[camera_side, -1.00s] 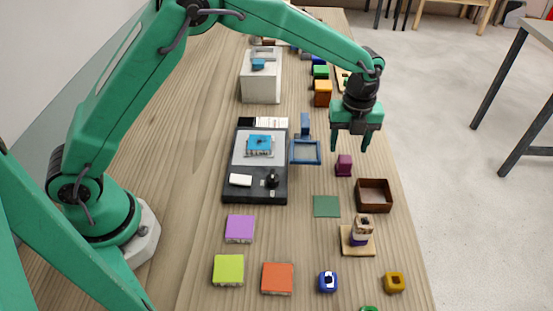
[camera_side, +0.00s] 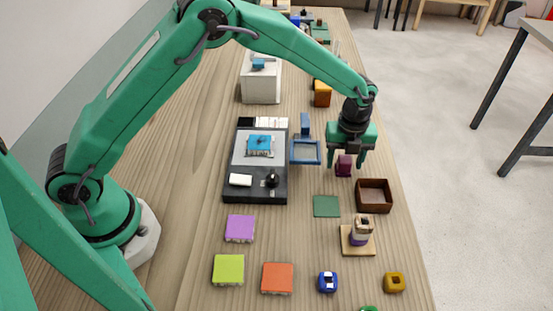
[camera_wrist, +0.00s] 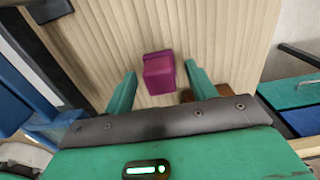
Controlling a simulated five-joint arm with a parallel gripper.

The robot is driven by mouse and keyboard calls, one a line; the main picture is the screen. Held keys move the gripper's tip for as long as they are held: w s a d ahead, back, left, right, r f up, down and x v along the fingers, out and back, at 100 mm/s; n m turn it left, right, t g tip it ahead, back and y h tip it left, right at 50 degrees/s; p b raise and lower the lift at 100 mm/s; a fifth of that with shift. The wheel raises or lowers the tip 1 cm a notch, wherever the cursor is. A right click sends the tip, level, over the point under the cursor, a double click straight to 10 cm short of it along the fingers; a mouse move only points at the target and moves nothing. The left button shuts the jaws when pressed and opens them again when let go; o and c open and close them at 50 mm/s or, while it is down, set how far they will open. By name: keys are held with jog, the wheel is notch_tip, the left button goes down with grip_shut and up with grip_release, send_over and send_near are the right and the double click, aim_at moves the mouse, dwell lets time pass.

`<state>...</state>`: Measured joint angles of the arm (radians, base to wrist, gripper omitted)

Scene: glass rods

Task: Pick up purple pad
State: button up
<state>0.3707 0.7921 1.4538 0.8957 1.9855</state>
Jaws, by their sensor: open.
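A flat purple pad (camera_side: 240,228) lies on the wooden table in the side view, below the black tray and above a lime pad. A separate magenta-purple block (camera_side: 343,169) stands near the table's right side. My gripper (camera_side: 347,161) is low over this block, far to the right of and above the flat pad in the picture. Its fingers are open, one on each side of the block in the side view. In the wrist view the block (camera_wrist: 159,72) shows between and slightly beyond the open fingertips (camera_wrist: 161,69). Contact cannot be told. The flat pad is not seen in the wrist view.
A blue frame (camera_side: 305,152) stands close left of my gripper. A brown open box (camera_side: 374,195) and a green square (camera_side: 326,206) lie just below it in the picture. The black tray (camera_side: 280,192) holds a blue pad. Bare wood lies left of the tray.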

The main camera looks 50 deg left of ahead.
aim_at(346, 159)
jog(key=shift+c, duration=0.5)
jog(key=c, duration=1)
jog(key=shift+o, duration=0.2)
jog(key=shift+r, duration=0.15)
jog(key=shift+r, duration=0.45)
notch_tip(346, 159, up, 3)
jog(key=shift+r, duration=0.15)
jog(key=s+d+r, duration=0.6)
jog(key=s+d, duration=0.1)
jog(key=s, duration=0.2)
jog(key=shift+r, duration=0.3)
jog(key=shift+s+d, duration=0.1)
